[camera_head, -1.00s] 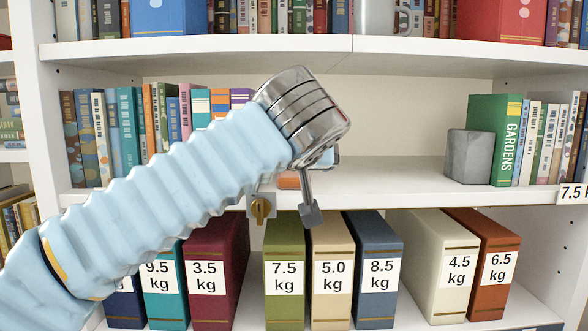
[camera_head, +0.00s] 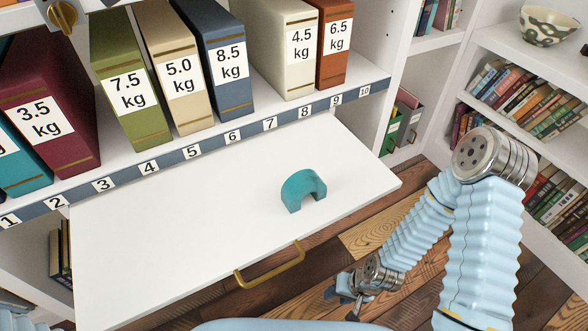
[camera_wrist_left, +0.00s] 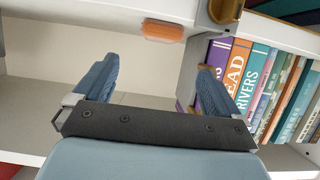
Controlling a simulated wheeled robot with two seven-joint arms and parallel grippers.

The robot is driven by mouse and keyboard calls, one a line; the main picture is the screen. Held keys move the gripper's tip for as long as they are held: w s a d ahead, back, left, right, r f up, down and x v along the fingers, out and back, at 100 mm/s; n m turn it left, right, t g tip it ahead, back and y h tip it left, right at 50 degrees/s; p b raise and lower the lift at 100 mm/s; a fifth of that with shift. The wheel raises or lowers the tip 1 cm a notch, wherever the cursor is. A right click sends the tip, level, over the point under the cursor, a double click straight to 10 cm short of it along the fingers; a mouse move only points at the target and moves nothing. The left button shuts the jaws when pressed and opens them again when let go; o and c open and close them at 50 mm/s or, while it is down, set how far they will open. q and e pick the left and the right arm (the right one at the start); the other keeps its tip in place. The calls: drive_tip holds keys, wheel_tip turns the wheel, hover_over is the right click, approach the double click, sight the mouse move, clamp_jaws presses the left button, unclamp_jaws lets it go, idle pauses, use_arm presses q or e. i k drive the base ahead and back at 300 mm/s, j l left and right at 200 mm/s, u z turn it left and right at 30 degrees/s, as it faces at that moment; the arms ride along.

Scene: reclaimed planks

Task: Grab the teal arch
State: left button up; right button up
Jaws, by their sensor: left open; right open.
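The teal arch (camera_head: 303,190) rests on a white pull-out board below the numbered shelf edge in the head view, right of the board's middle. My right gripper (camera_head: 350,302) is low in the head view, over the floor in front of the board and apart from the arch. Its fingers show small, and it is open. My left gripper (camera_wrist_left: 155,88) shows in the left wrist view, open and empty, facing a shelf with books. It is out of the head view. The arch is not in the left wrist view.
The white board (camera_head: 170,240) is otherwise clear and has a brass handle (camera_head: 270,268) at its front. Weight-labelled binders, such as the green one (camera_head: 131,90), stand on the shelf above. Bookshelves (camera_head: 540,100) stand at right. In the left wrist view, books (camera_wrist_left: 265,95) stand right of the fingers.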

sight(303, 182)
drive_tip(key=k+l, duration=0.1)
drive_tip(key=l, duration=0.6)
drive_tip(key=k+l, duration=0.1)
drive_tip(key=l, duration=0.65)
